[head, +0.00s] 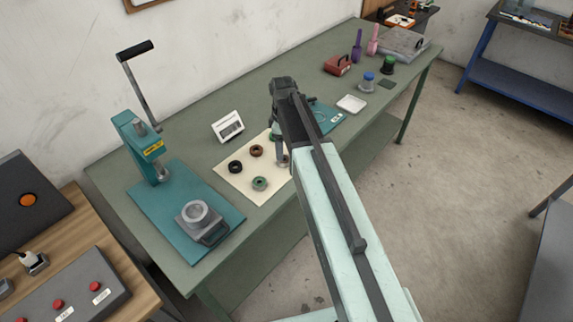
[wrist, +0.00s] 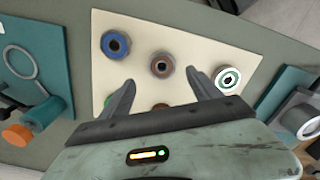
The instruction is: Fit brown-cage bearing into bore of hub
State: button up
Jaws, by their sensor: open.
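The brown-cage bearing (wrist: 161,65), with a grey outer ring and a reddish-brown inside, lies on the cream mat (wrist: 190,45) in the wrist view, beyond and between my fingertips. My gripper (wrist: 160,88) is open and empty, with both fingers apart and not touching it. In the head view my gripper (head: 279,152) hangs over the mat's right part and partly hides the bearing there. The grey hub (head: 195,212) stands on the teal press mat to the left, its round bore facing up. Part of it shows at the wrist view's right edge (wrist: 298,118).
On the mat lie a brown ring (head: 256,150), a black ring (head: 235,167), a green bearing (head: 260,183) and a blue one (wrist: 115,44). The teal lever press (head: 142,145) stands behind the hub. A white display (head: 228,126) stands behind the mat.

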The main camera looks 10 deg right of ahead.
notch_tip(320, 180, down, 6)
jog(key=b, duration=0.5)
jog(key=shift+s, duration=0.15)
jog(key=shift+r, duration=0.25)
grip_shut()
jog(key=shift+r+p, duration=0.45)
jog(key=shift+p, duration=0.15)
notch_tip(320, 180, up, 3)
jog(key=p, duration=0.3)
jog(key=s+a, duration=0.1)
jog(key=s, duration=0.4)
jog(key=s+a, duration=0.2)
jog(key=s, duration=0.3)
jog(key=s+a+r+p, duration=0.1)
jog(key=s+a, duration=0.1)
jog(key=s, duration=0.3)
jog(key=shift+s, duration=0.15)
